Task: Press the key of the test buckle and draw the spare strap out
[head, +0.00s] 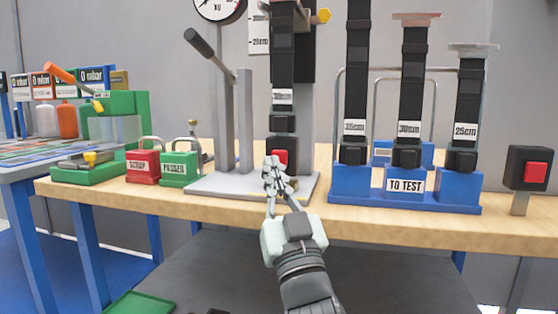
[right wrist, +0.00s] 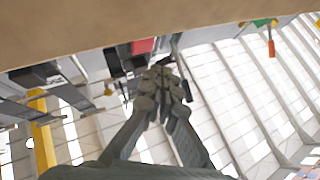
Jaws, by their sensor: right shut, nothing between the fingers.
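The test buckle (head: 281,158) sits low on the grey test stand, its red key facing me. A black strap (head: 283,65) with a white length label hangs above it; a black tongue piece shows between the label and the key. I cannot tell how far it sits in the buckle. My right gripper (head: 274,168) is shut and empty, its fingertips at the front of the red key and overlapping its lower left part. I cannot tell whether they touch. In the right wrist view the closed fingertips (right wrist: 160,78) are near a red patch (right wrist: 142,46). My left gripper is not in view.
A blue rack (head: 404,184) marked TO TEST holds three labelled black straps right of the stand. A red-buttoned black box (head: 529,168) stands far right. A lever (head: 211,40) and dial (head: 219,5) are at the stand's left. Red (head: 143,166) and green (head: 180,169) boxes stand further left.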

